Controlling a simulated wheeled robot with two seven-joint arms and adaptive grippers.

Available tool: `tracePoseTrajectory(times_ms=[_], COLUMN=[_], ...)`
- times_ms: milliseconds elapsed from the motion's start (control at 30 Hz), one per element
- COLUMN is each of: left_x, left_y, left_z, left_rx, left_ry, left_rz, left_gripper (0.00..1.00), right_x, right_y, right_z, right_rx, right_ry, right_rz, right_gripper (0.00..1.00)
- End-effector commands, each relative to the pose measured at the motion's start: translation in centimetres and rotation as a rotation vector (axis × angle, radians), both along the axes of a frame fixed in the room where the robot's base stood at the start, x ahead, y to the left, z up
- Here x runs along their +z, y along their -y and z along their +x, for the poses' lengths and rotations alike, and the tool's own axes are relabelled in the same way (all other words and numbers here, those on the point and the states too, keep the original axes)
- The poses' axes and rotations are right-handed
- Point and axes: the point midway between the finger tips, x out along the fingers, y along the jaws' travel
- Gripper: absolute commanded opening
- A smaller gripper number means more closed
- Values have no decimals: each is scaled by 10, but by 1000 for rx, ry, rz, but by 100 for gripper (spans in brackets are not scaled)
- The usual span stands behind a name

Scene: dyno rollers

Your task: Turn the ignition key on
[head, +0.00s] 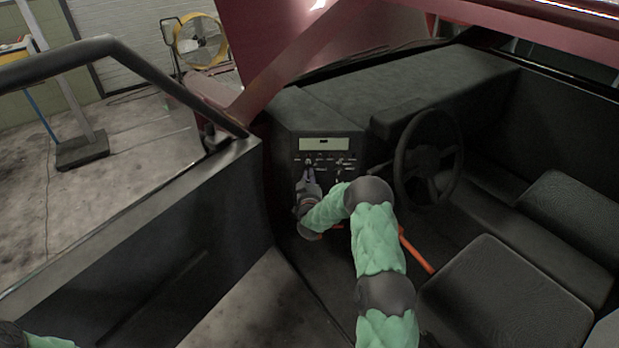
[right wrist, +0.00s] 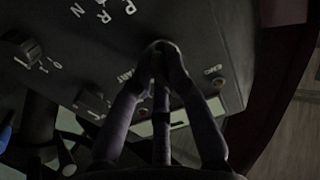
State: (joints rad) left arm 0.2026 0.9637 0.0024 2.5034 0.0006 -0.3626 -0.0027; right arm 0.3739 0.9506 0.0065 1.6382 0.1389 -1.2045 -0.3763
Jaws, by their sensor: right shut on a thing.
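The dark control panel (head: 325,155) stands left of the steering wheel in the vehicle cabin. My right gripper (head: 309,172) reaches its lower left part from below. In the right wrist view the right gripper (right wrist: 164,50) has its fingertips together against the panel face, shut on a small dark thing that I take to be the ignition key. The fingers hide nearly all of it, so its turn angle cannot be read. Lettering that looks like START is partly visible beside the fingers. Of my left arm only a bit shows at the bottom left corner; its gripper is out of view.
The steering wheel (head: 428,158) and seat (head: 505,300) lie right of my arm. The open door (head: 170,235) bounds the left.

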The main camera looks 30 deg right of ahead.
Motion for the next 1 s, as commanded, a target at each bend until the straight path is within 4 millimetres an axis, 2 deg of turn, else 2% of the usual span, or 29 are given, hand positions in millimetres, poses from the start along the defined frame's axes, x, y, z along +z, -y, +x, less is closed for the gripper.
tracePoseTrajectory(times_ms=[367, 1000], left_x=[-17, -72], left_y=[0, 0], left_z=[0, 0], left_rx=[0, 0], left_ry=[0, 0], left_rz=[0, 0], left_gripper=[92, 92], right_x=[-3, -6], right_y=[0, 0], right_z=[0, 0], right_rx=[1, 1], right_ry=[63, 319], right_rz=[107, 540], right_gripper=[0, 0])
